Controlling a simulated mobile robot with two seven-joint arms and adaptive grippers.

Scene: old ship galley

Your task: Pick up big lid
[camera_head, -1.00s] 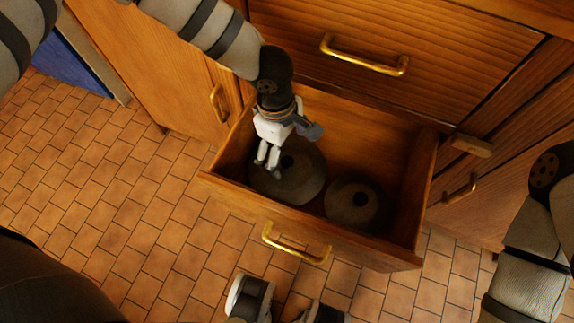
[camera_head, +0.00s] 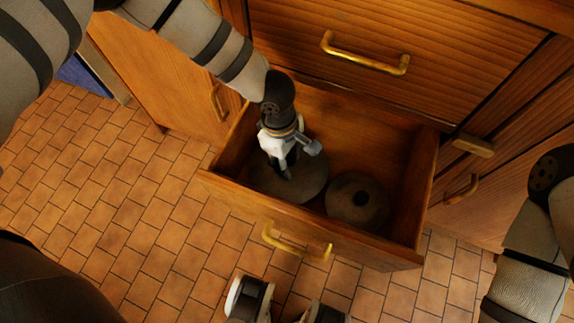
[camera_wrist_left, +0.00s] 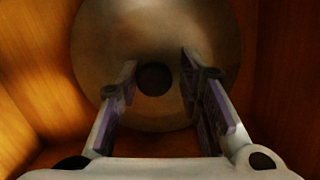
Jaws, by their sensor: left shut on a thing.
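The big lid (camera_head: 309,184) is a round, dull grey-brown disc lying in the left part of the open drawer (camera_head: 232,196). My left gripper (camera_head: 287,174) reaches down into the drawer from above and is shut on the big lid at its middle, hiding that part in the head view. In the left wrist view, the big lid (camera_wrist_left: 155,28) fills the top centre, and the two fingers of my left gripper (camera_wrist_left: 157,66) stand on either side of its dark round knob (camera_wrist_left: 154,80). My right gripper is not in view.
A smaller round lid (camera_head: 345,208) with a dark knob lies to the right in the same drawer. The drawer walls stand close around both lids. A closed drawer with a brass handle (camera_head: 364,64) is above. Tiled floor (camera_head: 120,220) is clear to the left.

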